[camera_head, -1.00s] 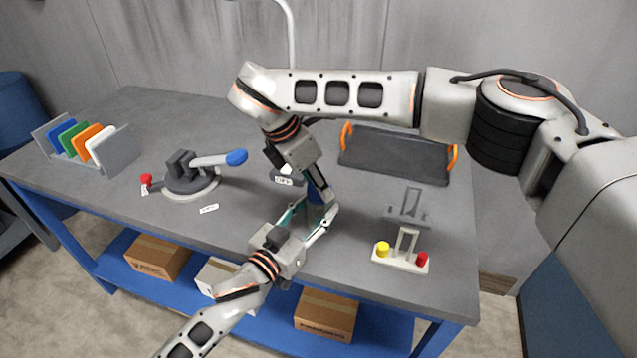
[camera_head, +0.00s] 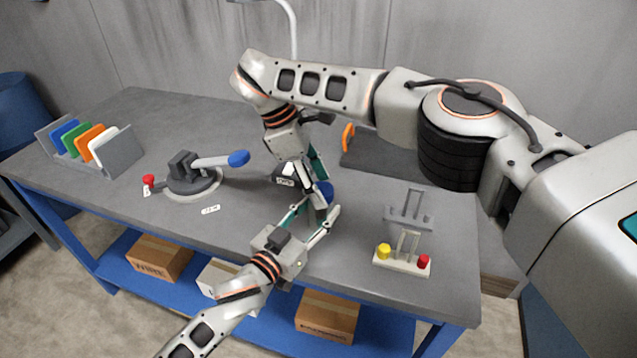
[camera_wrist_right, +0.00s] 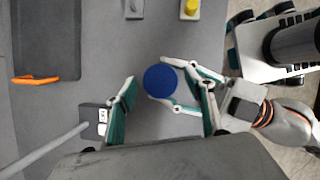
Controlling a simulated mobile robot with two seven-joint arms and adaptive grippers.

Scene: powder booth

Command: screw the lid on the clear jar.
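The blue lid (camera_head: 325,190) sits on top of the jar between my grippers; it shows as a full blue disc in the right wrist view (camera_wrist_right: 161,80). The jar's clear body is mostly hidden below the lid and behind fingers. My left gripper (camera_head: 318,216) has its fingers on either side of the jar, under the lid; they also show in the right wrist view (camera_wrist_right: 172,84). My right gripper (camera_head: 314,178) points down at the lid from above. Its fingers (camera_wrist_right: 166,103) are spread apart, with a gap to the lid on the left side.
A dark tray with orange handles (camera_head: 400,160) lies behind on the grey table (camera_head: 250,120). A stand with yellow and red buttons (camera_head: 402,263) is at right. A clamp-like fixture with a blue-tipped lever (camera_head: 192,180) and a rack of coloured plates (camera_head: 115,155) are at left.

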